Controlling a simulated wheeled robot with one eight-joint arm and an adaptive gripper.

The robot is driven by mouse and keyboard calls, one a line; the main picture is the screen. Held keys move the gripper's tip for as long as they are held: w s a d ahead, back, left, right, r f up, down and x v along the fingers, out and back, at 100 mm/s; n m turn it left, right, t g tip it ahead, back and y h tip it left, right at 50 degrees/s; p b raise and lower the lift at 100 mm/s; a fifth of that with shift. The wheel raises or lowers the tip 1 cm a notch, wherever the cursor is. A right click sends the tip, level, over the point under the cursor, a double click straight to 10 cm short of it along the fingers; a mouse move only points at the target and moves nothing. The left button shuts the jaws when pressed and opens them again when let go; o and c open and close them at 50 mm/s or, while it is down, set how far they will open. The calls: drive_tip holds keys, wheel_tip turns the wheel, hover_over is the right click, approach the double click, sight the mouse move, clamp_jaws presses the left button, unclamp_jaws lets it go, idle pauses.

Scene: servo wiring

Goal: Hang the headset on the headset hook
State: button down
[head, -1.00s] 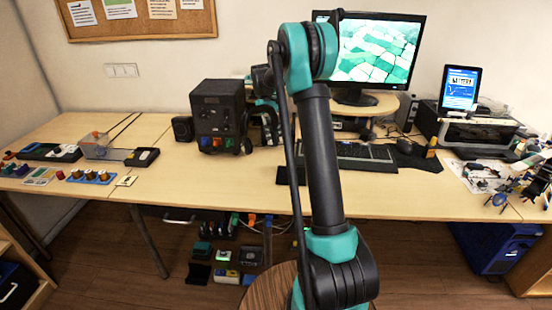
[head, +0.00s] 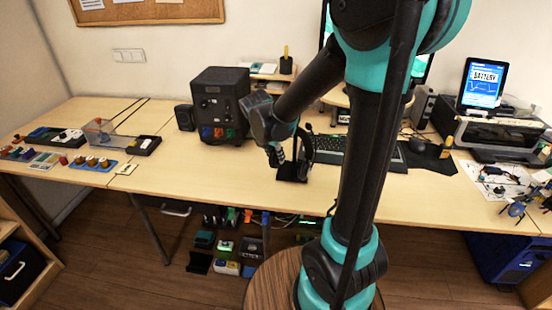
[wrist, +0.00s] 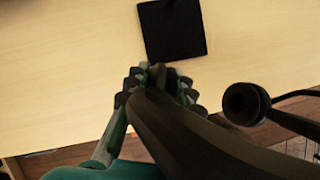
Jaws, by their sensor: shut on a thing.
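My gripper (head: 279,153) is low over the front middle of the desk. In the wrist view its fingers (wrist: 158,85) are shut on the dark headband of the headset (wrist: 190,135). A round black ear piece (wrist: 245,103) with a thin boom sticks out to the right. In the head view the headset (head: 304,150) shows as a dark curved shape beside the fingers, partly hidden. A flat black square (wrist: 172,30) lies on the desk just beyond the fingertips; it also shows in the head view (head: 288,176). I cannot make out the headset hook clearly.
A black box-shaped unit (head: 220,105) stands left of my gripper. A keyboard (head: 345,150) lies to the right, partly behind my arm. The desk's front edge is close below the gripper. The desk between the black unit and the front edge (head: 190,170) is clear.

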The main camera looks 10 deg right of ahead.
drive_tip(key=shift+s+f+n, duration=0.15)
drive_tip(key=shift+s+n, duration=0.4)
drive_tip(key=shift+n, duration=0.25)
drive_tip(key=w+d+f, duration=0.2)
drive_tip(key=w+d, duration=0.1)
drive_tip(key=w, duration=0.7)
idle(0.7)
drive_tip(key=shift+w+d, duration=0.1)
drive_tip(key=shift+w, duration=0.05)
idle(0.5)
drive_tip(key=c, duration=1.2)
unclamp_jaws()
